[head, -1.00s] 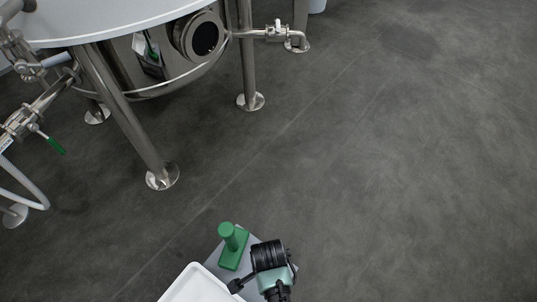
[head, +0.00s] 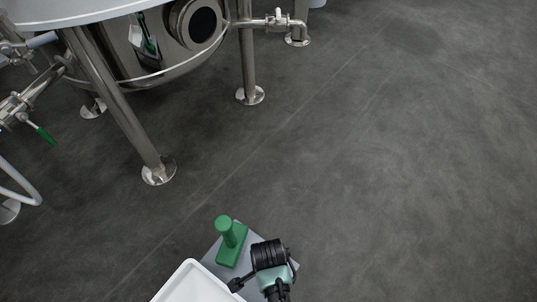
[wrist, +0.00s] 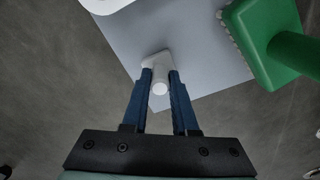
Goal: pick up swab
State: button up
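A small white piece that looks like the swab (wrist: 160,88) is between my fingertips in the wrist view. It has a round end towards the camera and a wider part beyond the tips. My gripper (wrist: 160,78) has two blue fingers close along both sides of it, and they look shut on it. Behind it is a flat grey plate (wrist: 195,45); I cannot tell whether the swab touches it. In the head view my gripper (head: 240,286) is low at the plate's near edge, and the swab cannot be made out there.
A green block with an upright handle (head: 231,245) stands on the plate, close to the right of my fingers in the wrist view. A white tray (head: 190,283) is beside the plate. A steel tank on legs (head: 150,60) stands at upper left. The floor to the right is clear.

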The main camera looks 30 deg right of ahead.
grip_shut()
notch_tip(320, 180, up, 10)
jog(key=p, duration=0.7)
grip_release()
grip_shut()
